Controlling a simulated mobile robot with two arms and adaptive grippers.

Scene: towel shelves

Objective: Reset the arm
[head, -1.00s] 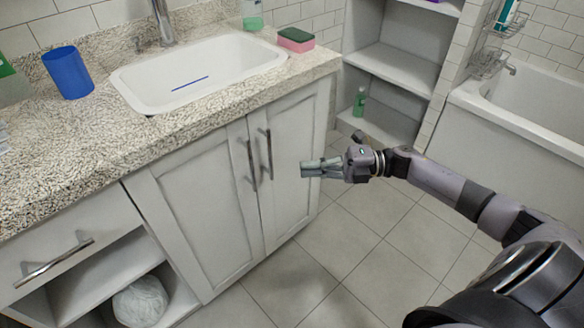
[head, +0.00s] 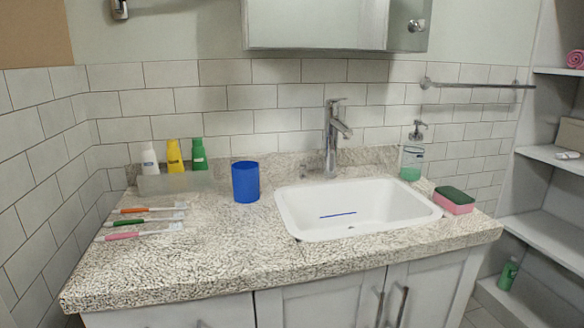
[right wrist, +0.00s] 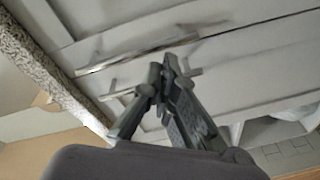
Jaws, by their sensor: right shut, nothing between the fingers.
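My right gripper (right wrist: 165,85) shows in the right wrist view with its fingers together and nothing between them. It is in front of the light grey vanity cabinet (right wrist: 250,60), whose long bar handles (right wrist: 140,55) show behind the fingers. I cannot tell whether the fingers touch a handle. Neither arm shows in the head view. My left gripper is out of view.
The granite counter (head: 200,265) holds a white sink (head: 292,222), a blue cup (head: 245,182), toothbrushes (head: 140,221), tubes (head: 174,157), a soap bottle (head: 411,160) and a sponge (head: 454,199). Shelves (head: 545,235) stand at the right, with a green bottle (head: 508,274) low down.

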